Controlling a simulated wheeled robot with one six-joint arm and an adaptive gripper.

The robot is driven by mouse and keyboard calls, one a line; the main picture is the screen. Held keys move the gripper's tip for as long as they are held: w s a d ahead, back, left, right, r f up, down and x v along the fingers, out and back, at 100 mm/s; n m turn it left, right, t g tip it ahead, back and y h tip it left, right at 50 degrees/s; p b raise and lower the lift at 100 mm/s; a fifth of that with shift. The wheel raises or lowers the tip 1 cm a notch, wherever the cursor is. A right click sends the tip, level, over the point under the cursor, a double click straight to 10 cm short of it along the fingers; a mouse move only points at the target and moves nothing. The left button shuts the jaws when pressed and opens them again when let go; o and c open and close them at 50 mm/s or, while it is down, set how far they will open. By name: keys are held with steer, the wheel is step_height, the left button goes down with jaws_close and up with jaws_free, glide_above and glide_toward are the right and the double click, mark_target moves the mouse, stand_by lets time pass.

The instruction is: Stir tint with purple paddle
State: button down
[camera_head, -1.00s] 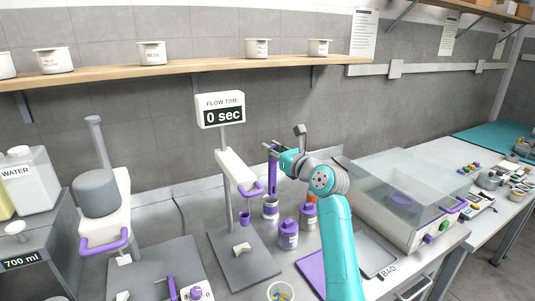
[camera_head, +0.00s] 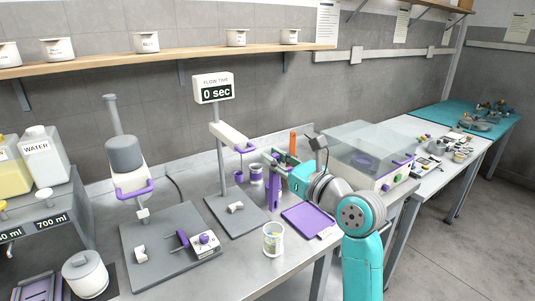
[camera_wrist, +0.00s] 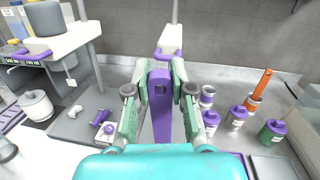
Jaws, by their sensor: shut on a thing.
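My gripper (camera_head: 275,165) is shut on the upper part of the purple paddle (camera_head: 273,192), which hangs upright above the bench. In the wrist view the paddle (camera_wrist: 161,118) stands between the two green fingers. An open white can (camera_head: 272,240) with a yellowish label stands near the bench's front edge, in front of and below the paddle. The paddle is apart from this can. I cannot tell its contents, nor whether it holds the tint.
A flow stand (camera_head: 221,150) reading 0 sec is left of my gripper. Purple-capped bottles (camera_wrist: 237,117) and an orange stick (camera_wrist: 262,84) show right of the paddle. A purple tray (camera_head: 306,220) lies right of the can. A glass-lidded machine (camera_head: 365,155) stands beyond my arm.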

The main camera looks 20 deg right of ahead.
steer(key=shift+s+a+f, duration=0.1)
steer(key=shift+s+f, duration=0.05)
steer(key=shift+s, duration=0.15)
glide_above(273, 202)
steer(key=s, duration=0.2)
steer(key=shift+f, duration=2.45)
steer(key=shift+w+f, duration=0.15)
steer(key=shift+f, duration=1.15)
steer(key=shift+w+f, duration=0.2)
steer(key=shift+f, duration=1.05)
steer(key=shift+w+f, duration=0.15)
steer(key=shift+f, duration=1.15)
